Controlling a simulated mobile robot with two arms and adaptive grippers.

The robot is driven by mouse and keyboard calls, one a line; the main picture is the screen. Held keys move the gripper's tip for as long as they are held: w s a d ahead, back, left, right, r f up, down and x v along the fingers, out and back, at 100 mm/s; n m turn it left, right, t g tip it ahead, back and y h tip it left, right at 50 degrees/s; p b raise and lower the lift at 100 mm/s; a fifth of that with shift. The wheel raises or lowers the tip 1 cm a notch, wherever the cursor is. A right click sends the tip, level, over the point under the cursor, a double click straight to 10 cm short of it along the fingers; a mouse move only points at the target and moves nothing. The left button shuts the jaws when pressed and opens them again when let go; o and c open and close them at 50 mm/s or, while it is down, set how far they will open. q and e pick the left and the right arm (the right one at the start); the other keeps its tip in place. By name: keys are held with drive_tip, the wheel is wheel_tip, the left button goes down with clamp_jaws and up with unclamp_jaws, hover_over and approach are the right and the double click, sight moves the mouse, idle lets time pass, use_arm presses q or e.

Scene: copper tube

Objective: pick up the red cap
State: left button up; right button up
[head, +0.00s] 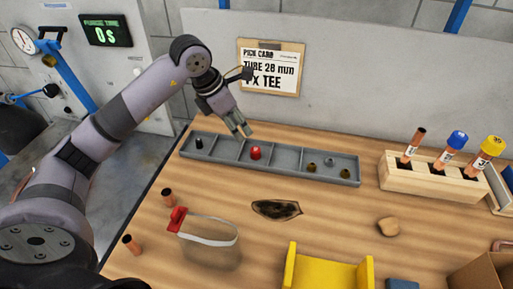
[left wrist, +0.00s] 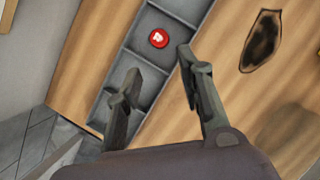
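The red cap (head: 255,152) sits in a compartment of the grey divided tray (head: 222,160), near the tray's middle. In the left wrist view the cap (left wrist: 158,38) is a round red piece with a pale mark on top, with bare tray floor around it. My left gripper (head: 245,132) is above the tray, just up and left of the cap in the head view. In the left wrist view its two fingers (left wrist: 157,62) are spread apart with nothing between them, and the cap lies beyond the fingertips. My right gripper is not in view.
Other tray compartments hold a dark piece (head: 199,143) and small brownish fittings (head: 311,167). A wooden rack (head: 430,176) with capped tubes stands right. A wall rises behind the tray.

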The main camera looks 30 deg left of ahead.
use_arm(q)
drive_tip(key=p, duration=0.1)
hover_over(255, 149)
drive_tip(key=s+a, duration=0.2)
drive_tip(key=f, duration=0.5)
drive_tip(key=shift+s+d+f, duration=0.15)
drive_tip(key=shift+d+f, duration=0.05)
drive_tip(key=shift+f, duration=0.3)
drive_tip(key=p+x, duration=0.2)
drive_tip(key=x, duration=0.2)
drive_tip(key=shift+d, duration=0.2)
drive_tip(key=shift+w+d+f, duration=0.1)
drive_tip(key=shift+w+f, duration=0.2)
drive_tip(key=shift+f, duration=0.2)
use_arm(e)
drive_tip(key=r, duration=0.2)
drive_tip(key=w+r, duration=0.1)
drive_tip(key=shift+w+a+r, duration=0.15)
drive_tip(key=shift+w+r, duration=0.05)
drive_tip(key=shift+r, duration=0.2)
use_arm(q)
drive_tip(key=shift+c, duration=0.4)
drive_tip(key=c, duration=0.4)
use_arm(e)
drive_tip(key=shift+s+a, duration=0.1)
